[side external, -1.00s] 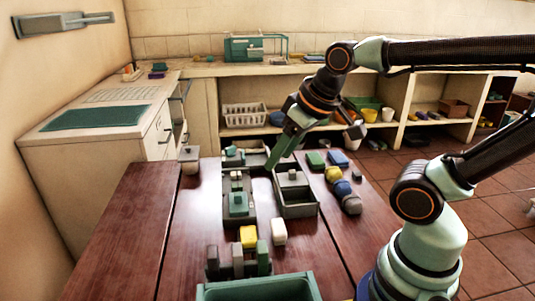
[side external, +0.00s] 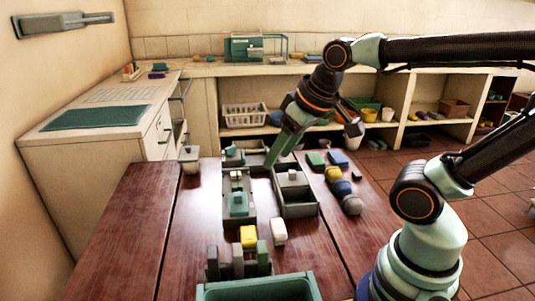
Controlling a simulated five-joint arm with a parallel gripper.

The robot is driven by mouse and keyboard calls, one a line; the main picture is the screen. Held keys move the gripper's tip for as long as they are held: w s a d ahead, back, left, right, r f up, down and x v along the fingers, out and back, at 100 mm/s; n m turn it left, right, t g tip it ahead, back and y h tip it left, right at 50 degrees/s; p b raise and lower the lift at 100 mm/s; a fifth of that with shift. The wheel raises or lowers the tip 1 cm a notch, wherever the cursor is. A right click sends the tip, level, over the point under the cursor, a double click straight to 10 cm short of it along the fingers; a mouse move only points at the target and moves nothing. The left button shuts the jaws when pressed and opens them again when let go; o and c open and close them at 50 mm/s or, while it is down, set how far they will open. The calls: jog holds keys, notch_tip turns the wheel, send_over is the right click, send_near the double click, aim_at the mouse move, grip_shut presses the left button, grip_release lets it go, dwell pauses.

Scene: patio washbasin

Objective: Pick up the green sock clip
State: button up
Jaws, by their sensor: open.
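Several small green items are in view and I cannot tell for certain which is the sock clip. One green piece (side external: 239,204) lies in the long dark tray (side external: 238,221) on the table. Another green piece (side external: 233,153) is in the grey tray farther back. My gripper (side external: 279,162) points down over the far part of the table, between the back tray and the grey box (side external: 298,210). It is open and I see nothing between its green fingers. They hide part of the back tray.
A yellow block (side external: 248,236) and a white block (side external: 279,231) stand nearer. A rack of upright blocks (side external: 238,262) and a green bin (side external: 260,288) are at the front. A lidded cup (side external: 190,160) stands at the back left. The left planks are clear.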

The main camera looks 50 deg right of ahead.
jog(key=w+d+r+m+g, duration=0.2)
jog(key=w, duration=0.4)
jog(key=m+g, duration=0.4)
jog(key=m, duration=0.2)
send_over(237, 185)
notch_tip(237, 185, down, 11)
notch_tip(237, 185, down, 12)
jog(key=shift+f, duration=0.2)
jog(key=shift+w, duration=0.1)
grip_shut()
